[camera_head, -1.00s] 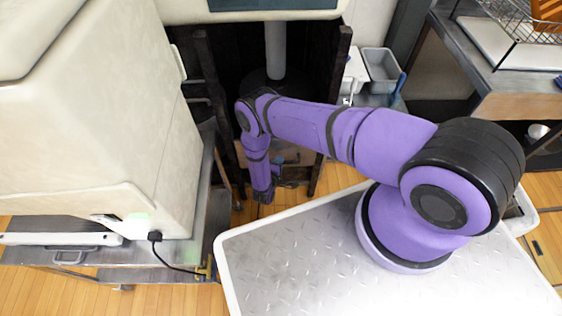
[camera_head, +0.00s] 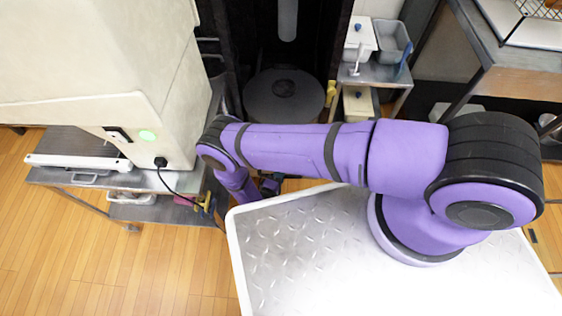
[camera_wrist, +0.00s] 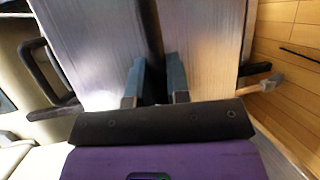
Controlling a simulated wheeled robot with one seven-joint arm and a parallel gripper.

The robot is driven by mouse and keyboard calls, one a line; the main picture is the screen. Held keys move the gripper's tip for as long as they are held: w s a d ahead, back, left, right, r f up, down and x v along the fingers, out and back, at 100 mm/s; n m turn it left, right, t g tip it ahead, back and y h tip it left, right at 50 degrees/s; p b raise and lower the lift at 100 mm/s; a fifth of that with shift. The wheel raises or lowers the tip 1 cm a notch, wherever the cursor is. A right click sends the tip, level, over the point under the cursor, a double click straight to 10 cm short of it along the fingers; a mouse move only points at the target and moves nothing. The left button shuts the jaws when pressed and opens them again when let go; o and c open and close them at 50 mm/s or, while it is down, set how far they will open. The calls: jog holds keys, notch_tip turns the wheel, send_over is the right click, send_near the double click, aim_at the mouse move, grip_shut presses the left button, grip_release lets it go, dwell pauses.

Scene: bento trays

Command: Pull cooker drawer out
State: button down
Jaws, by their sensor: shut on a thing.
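The cooker (camera_head: 284,95) shows in the head view as a round dark lid inside a dark cabinet. It sits out from beneath a pale vertical tube (camera_head: 287,18). Its drawer front is mostly hidden behind my purple arm. My gripper (camera_head: 268,188) is low in front of the cabinet and partly hidden there. In the wrist view my gripper (camera_wrist: 155,97) has both blue-grey fingers closed around a dark strip between two metal surfaces, apparently the drawer's handle. Its exact shape is unclear.
A beige machine (camera_head: 150,75) with a green light stands on a metal cart at left. A small rack with grey bins (camera_head: 393,38) is right of the cabinet. My metal-topped base fills the lower right. Wooden floor (camera_head: 90,260) is clear at lower left.

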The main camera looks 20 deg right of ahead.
jog(key=s+a, duration=0.2)
jog(key=s, duration=0.4)
jog(key=shift+s, duration=0.15)
jog(key=c, duration=1.1)
grip_release()
